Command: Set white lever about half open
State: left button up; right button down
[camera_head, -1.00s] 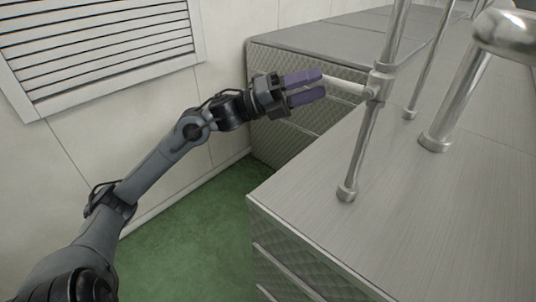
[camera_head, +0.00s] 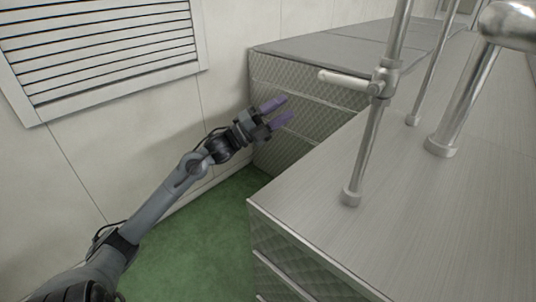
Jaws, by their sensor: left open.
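The white lever (camera_head: 343,79) sticks out to the left from a metal valve body on an upright pipe (camera_head: 369,150). It lies roughly level, at a right angle or so to the pipe. My left gripper (camera_head: 280,113), with purple fingers, is open and empty. It is below and to the left of the lever's free end, apart from it, in front of the quilted metal cabinet side. My right gripper is not in view.
A brushed metal counter (camera_head: 440,220) fills the right side, with more pipes (camera_head: 455,100) standing on it. A quilted metal cabinet (camera_head: 300,85) stands behind. A louvred vent (camera_head: 105,45) is on the left wall. Green floor (camera_head: 200,235) lies open between wall and counter.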

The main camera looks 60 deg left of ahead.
pick_arm(q)
jog(key=a+f+n+g+y, duration=0.1)
jog(key=a+f+n+y, duration=0.3)
jog(key=f, duration=0.6)
jog(key=w+a+f+n+g+y+b, duration=0.1)
jog(key=a+f+n+y, duration=0.4)
jog(key=f, duration=0.5)
jog(key=shift+n+y, duration=0.4)
jog(key=shift+y, duration=0.4)
